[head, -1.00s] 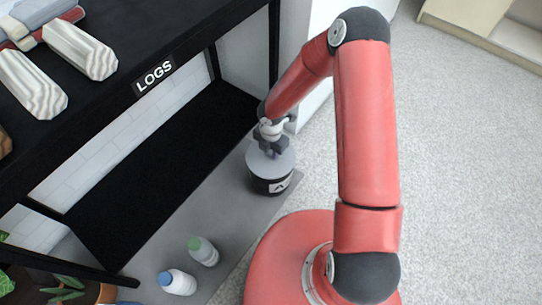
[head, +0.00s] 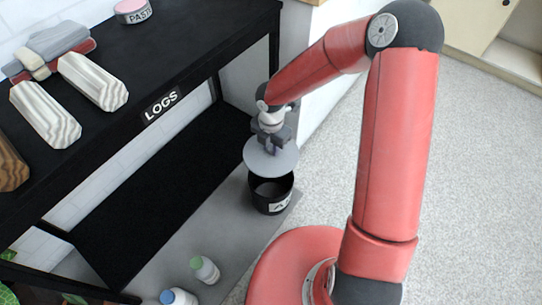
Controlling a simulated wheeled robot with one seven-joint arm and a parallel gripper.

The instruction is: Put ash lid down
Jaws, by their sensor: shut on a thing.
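The ash lid (head: 284,163) is a flat grey disc in the head view. My gripper (head: 270,148) is shut on it from above, at a knob or handle that the fingers mostly hide. The lid is raised and slightly tilted over the ash bin (head: 268,204), a black round container with a white label starting with "A". The bin's open top shows below the lid, its far side covered by the lid.
The bin stands on a grey mat (head: 222,228) beside a black rack with a "LOGS" sign (head: 163,105). Several logs (head: 93,82) lie on its top. Bottles with green (head: 205,270) and blue (head: 178,297) caps stand nearer. Carpet to the right is clear.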

